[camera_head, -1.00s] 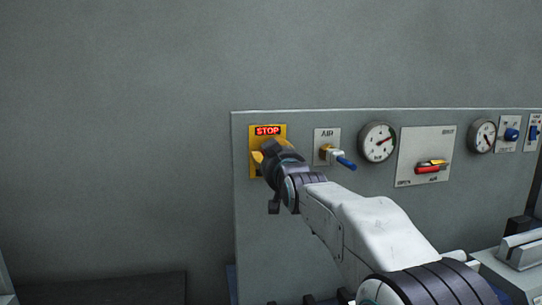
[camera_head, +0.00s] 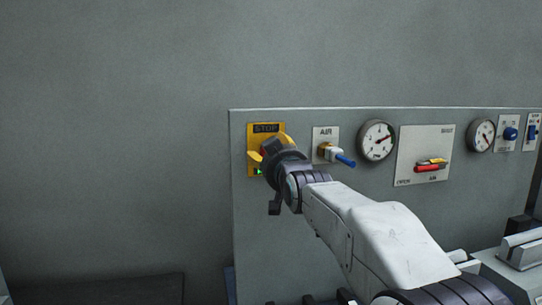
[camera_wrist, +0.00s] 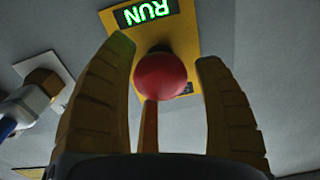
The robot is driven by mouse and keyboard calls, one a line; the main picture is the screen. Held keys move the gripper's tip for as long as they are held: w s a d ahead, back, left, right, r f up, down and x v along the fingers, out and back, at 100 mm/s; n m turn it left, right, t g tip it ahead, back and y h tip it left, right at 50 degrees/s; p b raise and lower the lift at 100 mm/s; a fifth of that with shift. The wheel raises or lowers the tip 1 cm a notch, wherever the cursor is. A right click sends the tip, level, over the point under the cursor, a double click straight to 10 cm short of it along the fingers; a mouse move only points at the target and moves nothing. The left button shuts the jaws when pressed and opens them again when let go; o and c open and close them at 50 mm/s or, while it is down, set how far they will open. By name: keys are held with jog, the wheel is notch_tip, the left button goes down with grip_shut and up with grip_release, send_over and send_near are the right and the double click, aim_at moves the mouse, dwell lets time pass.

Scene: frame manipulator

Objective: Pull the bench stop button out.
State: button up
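The bench stop button (camera_wrist: 161,77) is a red round knob on a yellow plate (camera_wrist: 184,30), seen in the wrist view. A RUN sign (camera_wrist: 146,11) on the plate is lit green and appears upside down there. In the head view the plate's STOP sign (camera_head: 266,128) is dark, and a small green light (camera_head: 259,171) shows low on the plate. My gripper (camera_head: 270,147) is at the plate and hides most of the button in the head view.
Right of the plate on the grey panel (camera_head: 310,220) are the AIR valve (camera_head: 336,154) with its blue handle, a gauge (camera_head: 377,141), a plate with a red handle (camera_head: 428,168) and a second gauge (camera_head: 481,135). Bare wall lies to the left.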

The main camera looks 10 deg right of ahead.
jog(key=shift+o, duration=0.7)
jog(key=shift+s, duration=0.1)
jog(key=s, duration=1.1)
jog(key=shift+s, duration=0.4)
